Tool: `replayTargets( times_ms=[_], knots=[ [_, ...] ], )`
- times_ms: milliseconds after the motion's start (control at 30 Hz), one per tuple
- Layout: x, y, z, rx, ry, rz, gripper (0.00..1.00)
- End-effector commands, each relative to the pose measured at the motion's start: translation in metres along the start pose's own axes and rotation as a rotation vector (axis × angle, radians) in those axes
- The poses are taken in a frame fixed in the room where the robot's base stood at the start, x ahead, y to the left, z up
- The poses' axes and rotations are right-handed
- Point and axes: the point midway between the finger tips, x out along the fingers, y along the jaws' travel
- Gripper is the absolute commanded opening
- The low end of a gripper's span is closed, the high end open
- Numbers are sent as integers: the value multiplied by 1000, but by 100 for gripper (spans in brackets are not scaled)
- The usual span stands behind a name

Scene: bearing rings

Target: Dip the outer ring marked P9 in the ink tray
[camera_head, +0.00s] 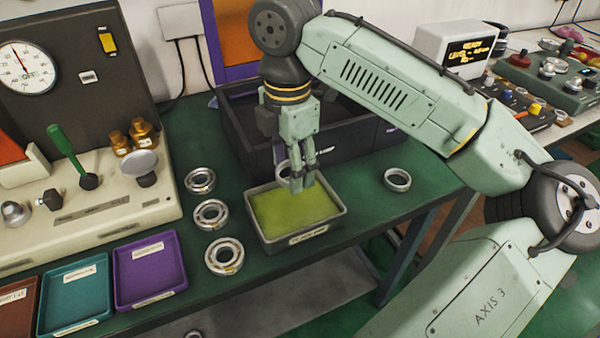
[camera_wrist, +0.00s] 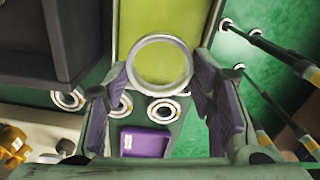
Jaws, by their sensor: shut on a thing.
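A plain pale metal outer ring (camera_wrist: 160,38) is between the purple-padded fingers of my gripper (camera_wrist: 165,100) in the wrist view. My gripper (camera_head: 302,181) is shut on it, and in the head view part of the ring (camera_head: 281,172) shows beside the fingers. No marking can be read on it, so I cannot tell if it is P9. The ink tray (camera_head: 268,240) holds yellow-green ink, which also fills the top of the wrist view (camera_wrist: 170,15). The fingers are over the tray's back part. I cannot tell whether the ring touches the ink.
Several bearings stand left of the tray, among them a near one (camera_head: 224,270). Another ring (camera_head: 397,187) lies to its right. A dark crate (camera_head: 350,150) stands behind. Purple (camera_head: 150,270) and teal (camera_head: 75,300) trays are at the left, before a gauge console (camera_head: 100,205).

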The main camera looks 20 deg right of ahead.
Motion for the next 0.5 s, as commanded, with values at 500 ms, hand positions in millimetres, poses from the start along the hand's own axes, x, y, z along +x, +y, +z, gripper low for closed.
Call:
replayTargets(
  times_ms=[500],
  knots=[
    [42, 0, 0, 0, -2, -1, 20]
  ],
)
